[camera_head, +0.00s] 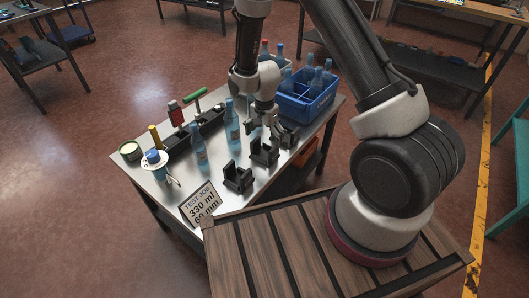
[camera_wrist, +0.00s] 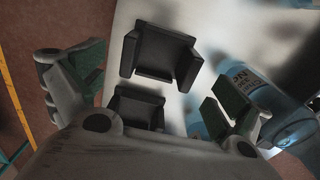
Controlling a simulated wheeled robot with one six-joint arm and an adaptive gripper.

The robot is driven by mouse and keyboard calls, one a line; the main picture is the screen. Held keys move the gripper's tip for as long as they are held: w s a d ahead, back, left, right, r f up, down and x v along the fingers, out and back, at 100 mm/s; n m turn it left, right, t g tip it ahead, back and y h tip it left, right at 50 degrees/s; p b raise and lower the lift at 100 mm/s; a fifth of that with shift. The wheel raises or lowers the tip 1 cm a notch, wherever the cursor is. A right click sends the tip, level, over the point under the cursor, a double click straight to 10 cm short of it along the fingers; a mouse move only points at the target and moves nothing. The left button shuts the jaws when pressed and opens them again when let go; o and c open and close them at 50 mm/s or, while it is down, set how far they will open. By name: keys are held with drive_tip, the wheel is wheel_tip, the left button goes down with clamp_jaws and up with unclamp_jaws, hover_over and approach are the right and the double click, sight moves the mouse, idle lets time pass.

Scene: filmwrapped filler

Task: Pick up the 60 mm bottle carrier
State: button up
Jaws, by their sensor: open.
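Three black bottle carriers stand in a row on the metal table: a front one (camera_head: 238,178), a middle one (camera_head: 264,153) and a rear one (camera_head: 290,134) partly behind my gripper. I cannot read a size on any of them. My gripper (camera_head: 264,128) is open and empty above the row, close to the middle and rear carriers. In the wrist view two carriers show, an upper one (camera_wrist: 160,52) and a lower one (camera_wrist: 135,105), between the spread green-padded fingers. The lower one is partly hidden by the gripper body.
A sign (camera_head: 201,207) reads "TEST JOB 330 ml 60 mm". Blue bottles (camera_head: 198,146) stand left of the carriers; a labelled bottle (camera_wrist: 245,90) shows beside the right finger. A blue crate (camera_head: 305,105) with bottles stands at the back right. A black tool holder (camera_head: 205,124) stands at the back left.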

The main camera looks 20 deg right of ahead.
sight(264, 155)
wheel_tip(264, 155, down, 7)
drive_tip(key=shift+r, duration=0.15)
drive_tip(key=c, duration=0.9)
